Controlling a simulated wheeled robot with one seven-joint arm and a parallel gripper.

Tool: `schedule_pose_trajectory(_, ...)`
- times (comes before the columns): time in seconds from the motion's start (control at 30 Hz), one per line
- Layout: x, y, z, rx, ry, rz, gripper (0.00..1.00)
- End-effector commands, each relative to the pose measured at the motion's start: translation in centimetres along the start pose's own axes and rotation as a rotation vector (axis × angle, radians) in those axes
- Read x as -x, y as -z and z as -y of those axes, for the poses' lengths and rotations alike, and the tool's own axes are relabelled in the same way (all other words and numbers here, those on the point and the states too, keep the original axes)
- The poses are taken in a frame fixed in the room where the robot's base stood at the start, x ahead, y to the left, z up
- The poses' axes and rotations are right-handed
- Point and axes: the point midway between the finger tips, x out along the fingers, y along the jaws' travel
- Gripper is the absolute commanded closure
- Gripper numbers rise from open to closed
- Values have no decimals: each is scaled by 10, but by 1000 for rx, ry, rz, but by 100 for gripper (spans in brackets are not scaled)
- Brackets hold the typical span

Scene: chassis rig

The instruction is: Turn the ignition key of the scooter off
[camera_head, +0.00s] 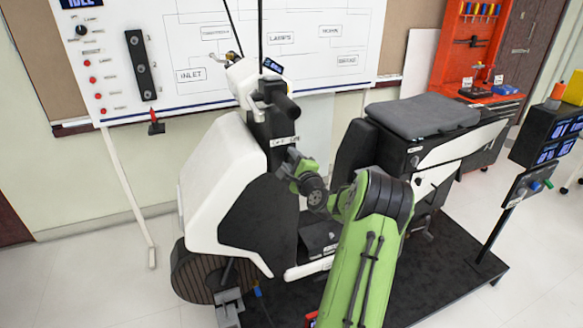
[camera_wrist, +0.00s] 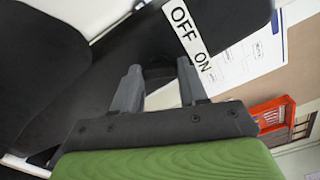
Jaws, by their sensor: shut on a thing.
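The scooter (camera_head: 214,165) stands in the middle of the head view, with a white front shield and a black inner panel. A white OFF/ON label (camera_head: 283,141) is on the panel below the handlebar; in the wrist view the label (camera_wrist: 188,32) reads OFF and ON, just beyond my fingers. My gripper (camera_wrist: 158,74) is at the panel right by this label, its two grey fingers shut on the ignition key. The key itself is hidden, so its turned position cannot be told. In the head view my green arm reaches up to the panel and its wrist covers the fingertips.
The handlebar (camera_head: 283,104) is close above my gripper. The grey seat (camera_head: 420,116) is to the right of my arm. A whiteboard (camera_head: 190,30) stands behind, an orange tool cabinet (camera_head: 455,65) at back right, and a dark stand with displays (camera_head: 545,135) at the right.

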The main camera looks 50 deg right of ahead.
Motion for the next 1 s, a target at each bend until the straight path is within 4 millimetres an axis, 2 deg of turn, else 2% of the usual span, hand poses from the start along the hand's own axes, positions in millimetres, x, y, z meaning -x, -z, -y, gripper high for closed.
schedule_pose_trajectory(0.2, 0, 1, -4, 181, 0, 1, 88)
schedule_pose_trajectory(0.5, 0, 1, -3, 347, -2, 1, 88)
schedule_pose_trajectory(1.0, 0, 0, -2, 417, -5, 1, 88)
